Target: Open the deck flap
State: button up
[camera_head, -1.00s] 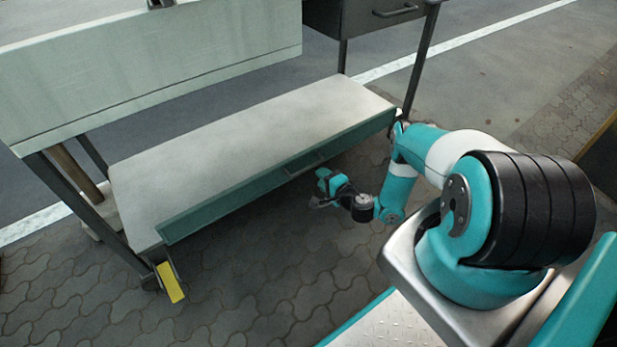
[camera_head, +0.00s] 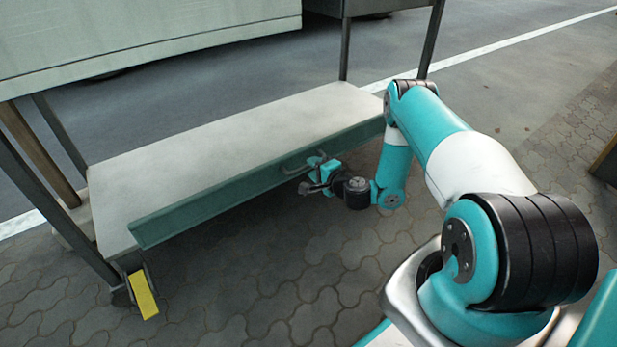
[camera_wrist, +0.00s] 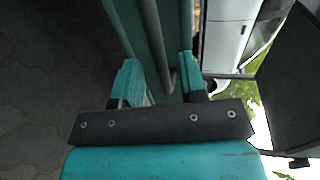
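The deck flap (camera_head: 215,205) is a long green panel hanging along the front edge of the grey lower deck (camera_head: 235,135). A grey bar handle (camera_head: 302,165) sits on its face, right of the middle. My gripper (camera_head: 312,187) is at the handle, low in front of the flap. In the wrist view, my gripper (camera_wrist: 160,85) has its two teal fingers apart. The handle bar (camera_wrist: 152,42) runs between them with gaps visible at the sides, and the flap's green face (camera_wrist: 178,30) lies behind. Contact with the bar cannot be made out.
A pale upper panel (camera_head: 140,35) spans above the deck at the back left. Dark legs (camera_head: 432,40) stand at the cart's corners. A yellow tag (camera_head: 143,294) hangs at the near left corner. The paved ground (camera_head: 230,290) in front is clear.

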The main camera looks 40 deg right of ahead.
jog(key=shift+a+f+b, duration=0.1)
jog(key=shift+f+b, duration=0.25)
jog(key=shift+b, duration=0.2)
jog(key=shift+r+b+x, duration=0.15)
jog(key=shift+b+x, duration=0.05)
jog(key=shift+x, duration=0.5)
jog(key=shift+r+b+x, duration=0.15)
jog(key=shift+b+x, duration=0.05)
jog(key=shift+x, duration=0.5)
jog(key=shift+w, duration=0.1)
jog(key=shift+c, duration=0.4)
grip_shut()
